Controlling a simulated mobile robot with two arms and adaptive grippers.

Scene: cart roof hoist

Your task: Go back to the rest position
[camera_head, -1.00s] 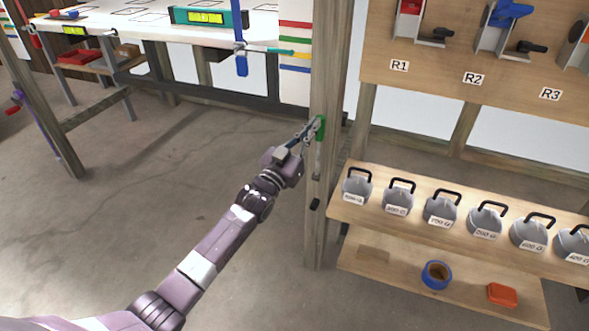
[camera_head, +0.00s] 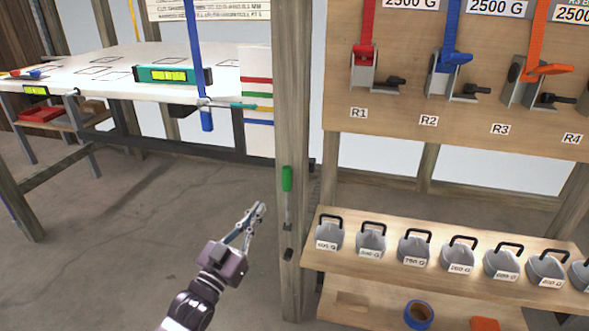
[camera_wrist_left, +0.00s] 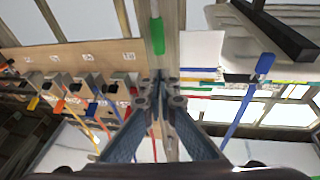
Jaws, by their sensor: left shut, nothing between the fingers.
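My left gripper (camera_head: 258,210) is shut and empty in the head view. It is in the air to the left of the wooden post (camera_head: 292,120), apart from it. In the left wrist view its two fingers (camera_wrist_left: 160,80) meet in front of the post. A tool with a green handle (camera_head: 287,179) hangs upright on the post, up and to the right of the fingertips. The green handle also shows in the left wrist view (camera_wrist_left: 156,35), beyond the fingertips. My right gripper is in neither view.
A shelf (camera_head: 400,261) with several grey labelled weights stands right of the post. Above it, a board (camera_head: 400,115) carries coloured straps in ratchets R1 to R4. A white table (camera_head: 110,58) with a teal level (camera_head: 172,75) stands at the back left. The floor (camera_head: 120,230) at left is clear.

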